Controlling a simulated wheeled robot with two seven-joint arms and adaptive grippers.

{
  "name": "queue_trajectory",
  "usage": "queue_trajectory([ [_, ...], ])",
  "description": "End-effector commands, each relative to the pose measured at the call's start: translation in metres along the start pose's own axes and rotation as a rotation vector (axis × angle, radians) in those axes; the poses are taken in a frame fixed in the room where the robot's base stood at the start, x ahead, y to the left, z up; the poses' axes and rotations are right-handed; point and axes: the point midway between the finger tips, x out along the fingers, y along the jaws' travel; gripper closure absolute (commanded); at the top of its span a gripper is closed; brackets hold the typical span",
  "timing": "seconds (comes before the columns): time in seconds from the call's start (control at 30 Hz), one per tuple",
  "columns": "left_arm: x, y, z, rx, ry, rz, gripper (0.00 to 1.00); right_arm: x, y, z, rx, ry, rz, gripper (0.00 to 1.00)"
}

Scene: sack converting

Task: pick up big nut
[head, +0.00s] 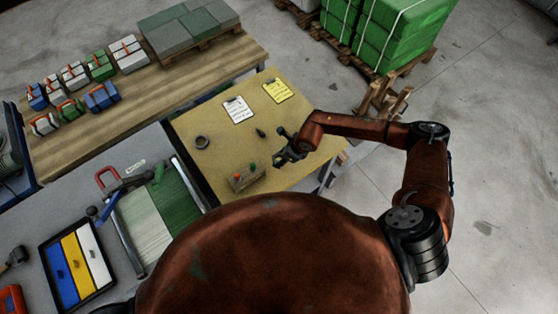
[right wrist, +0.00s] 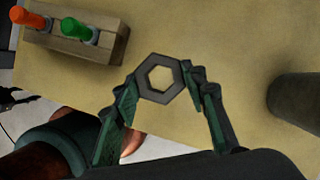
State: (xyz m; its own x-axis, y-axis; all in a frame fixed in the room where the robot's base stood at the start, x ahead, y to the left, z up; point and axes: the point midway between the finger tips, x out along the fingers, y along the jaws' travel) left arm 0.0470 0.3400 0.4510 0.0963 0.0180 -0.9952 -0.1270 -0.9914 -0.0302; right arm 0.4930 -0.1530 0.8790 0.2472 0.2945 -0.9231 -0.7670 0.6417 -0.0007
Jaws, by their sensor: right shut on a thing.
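The big nut (right wrist: 160,59) is a grey ring with a hexagonal hole. It shows in the right wrist view between the fingertips of my right gripper (right wrist: 163,86), which is shut on it. Its flat face with the hole is towards the wrist camera. In the head view my right gripper (head: 284,151) is over the yellowish table, and the nut cannot be made out clearly there. My left gripper is not in view.
A wooden block (head: 246,180) with orange and green pegs stands close by and also shows in the wrist view (right wrist: 75,42). A dark ring (head: 201,142) and two clipboards (head: 237,110) (head: 277,90) lie on the yellowish table (head: 215,170). A dark cylinder (right wrist: 297,100) is at the wrist view's right.

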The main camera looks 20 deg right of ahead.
Motion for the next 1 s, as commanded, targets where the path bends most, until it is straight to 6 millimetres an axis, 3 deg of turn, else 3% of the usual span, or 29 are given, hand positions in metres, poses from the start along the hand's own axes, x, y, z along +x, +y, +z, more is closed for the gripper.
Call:
queue_trajectory([
  [0.2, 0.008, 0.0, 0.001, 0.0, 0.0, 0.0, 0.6, -0.059, 0.021, -0.017, -0.002, 0.001, 0.0, 0.96],
  [0.5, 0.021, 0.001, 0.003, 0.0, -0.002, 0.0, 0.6, -0.104, 0.053, -0.059, 0.0, 0.003, 0.001, 0.96],
  [0.7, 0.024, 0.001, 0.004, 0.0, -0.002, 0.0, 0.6, -0.119, 0.062, -0.07, 0.0, 0.002, 0.0, 0.96],
  [1.0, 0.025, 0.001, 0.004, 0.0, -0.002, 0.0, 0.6, -0.123, 0.064, -0.071, 0.001, 0.002, 0.001, 0.96],
])
